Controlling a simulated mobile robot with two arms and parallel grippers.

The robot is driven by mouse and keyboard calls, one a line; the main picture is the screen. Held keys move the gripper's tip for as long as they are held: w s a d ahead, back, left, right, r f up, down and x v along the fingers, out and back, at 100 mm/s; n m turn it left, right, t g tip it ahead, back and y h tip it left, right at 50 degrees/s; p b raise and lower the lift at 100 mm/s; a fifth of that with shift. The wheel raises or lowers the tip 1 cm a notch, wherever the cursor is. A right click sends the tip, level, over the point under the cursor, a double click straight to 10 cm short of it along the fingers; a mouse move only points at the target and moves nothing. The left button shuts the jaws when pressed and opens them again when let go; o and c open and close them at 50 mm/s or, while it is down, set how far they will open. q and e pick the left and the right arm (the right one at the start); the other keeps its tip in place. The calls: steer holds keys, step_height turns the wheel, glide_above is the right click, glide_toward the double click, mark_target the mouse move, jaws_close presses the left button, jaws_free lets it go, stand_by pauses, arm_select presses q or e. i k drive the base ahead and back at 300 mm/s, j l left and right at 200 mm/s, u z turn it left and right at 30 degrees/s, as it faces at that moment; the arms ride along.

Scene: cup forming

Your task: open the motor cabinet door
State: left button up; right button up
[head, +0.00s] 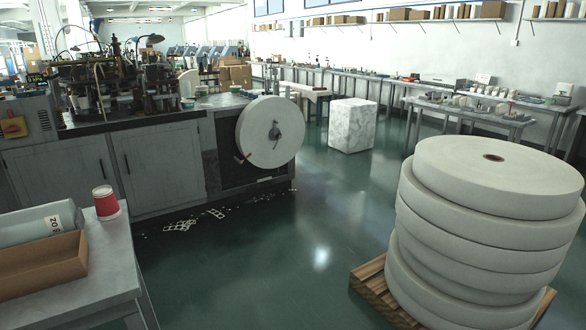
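The cup forming machine stands at the left on a grey base cabinet with two closed doors side by side. The left cabinet door (65,178) and the right cabinet door (163,168) each have a dark handle; the handles are close to each other near the middle. I cannot tell which of them is the motor cabinet door. Neither of my grippers is in the head view, and no arm of mine shows.
A grey table (85,262) at the front left carries a red cup (106,203) and a cardboard box (40,268). A large paper reel (270,132) hangs on the machine's right end. Stacked rolls (485,220) on a pallet stand front right. Green floor (300,250) between is mostly clear, with paper scraps.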

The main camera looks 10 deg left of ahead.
mark_target(46, 173)
steer(key=i+l, duration=0.15)
steer(key=i, duration=0.55)
steer(key=i+l+z, duration=0.1)
steer(key=i, duration=0.55)
steer(key=i+j+u, duration=0.2)
steer(key=i+u, duration=0.25)
steer(key=i, duration=0.15)
steer(key=i+u, duration=0.45)
steer(key=i, duration=0.2)
steer(key=i+l+u, duration=0.25)
steer(key=i+u, duration=0.2)
steer(key=i, duration=0.15)
steer(key=i+j+z, duration=0.1)
steer(key=i, duration=0.35)
steer(key=i+j+z, duration=0.1)
steer(key=i, duration=0.3)
steer(key=i+j+z, duration=0.15)
steer(key=i, duration=0.3)
steer(key=i+j+z, duration=0.1)
steer(key=i+j, duration=0.2)
steer(key=i, duration=0.1)
